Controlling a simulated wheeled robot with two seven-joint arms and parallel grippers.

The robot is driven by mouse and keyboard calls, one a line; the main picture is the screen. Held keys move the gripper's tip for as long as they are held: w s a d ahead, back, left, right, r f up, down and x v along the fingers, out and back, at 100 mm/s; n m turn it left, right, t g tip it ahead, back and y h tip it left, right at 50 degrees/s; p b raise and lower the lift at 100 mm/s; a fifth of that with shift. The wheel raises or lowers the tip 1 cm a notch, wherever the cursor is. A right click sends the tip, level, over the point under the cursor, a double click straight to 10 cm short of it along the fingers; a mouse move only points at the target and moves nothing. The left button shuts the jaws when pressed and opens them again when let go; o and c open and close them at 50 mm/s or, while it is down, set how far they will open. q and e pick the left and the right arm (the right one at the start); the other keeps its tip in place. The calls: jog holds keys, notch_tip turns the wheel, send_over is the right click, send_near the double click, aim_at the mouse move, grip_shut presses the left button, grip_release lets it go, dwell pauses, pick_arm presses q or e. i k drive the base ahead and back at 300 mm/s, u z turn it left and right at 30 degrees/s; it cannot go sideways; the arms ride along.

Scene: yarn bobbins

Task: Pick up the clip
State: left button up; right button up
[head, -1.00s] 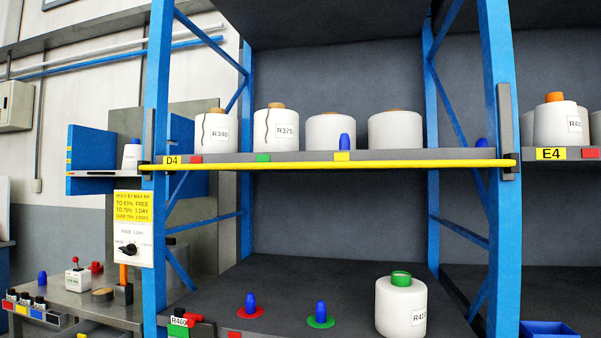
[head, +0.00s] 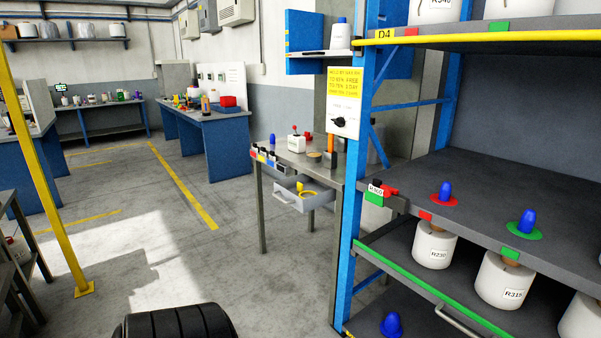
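A small red and black clip-like piece (head: 389,191) sits at the left front corner of the rack's middle shelf, beside a white label marked R460 and a green tag. It is small, and I cannot tell for certain that it is the clip. Several small black pieces (head: 272,162) stand in a row above coloured tags along the front edge of the small metal table (head: 325,176); their kind is too small to tell. Neither of my grippers is in view.
A grey drawer (head: 289,200) with a yellow ring juts from the small table. The rack's blue post (head: 352,200) stands right of it. Bobbins such as R230 (head: 435,246) fill the lower shelf. Open floor (head: 200,245) lies left; a yellow post (head: 42,170) stands there.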

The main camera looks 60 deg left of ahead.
aim_at(299, 187)
jog(key=u, duration=1.9)
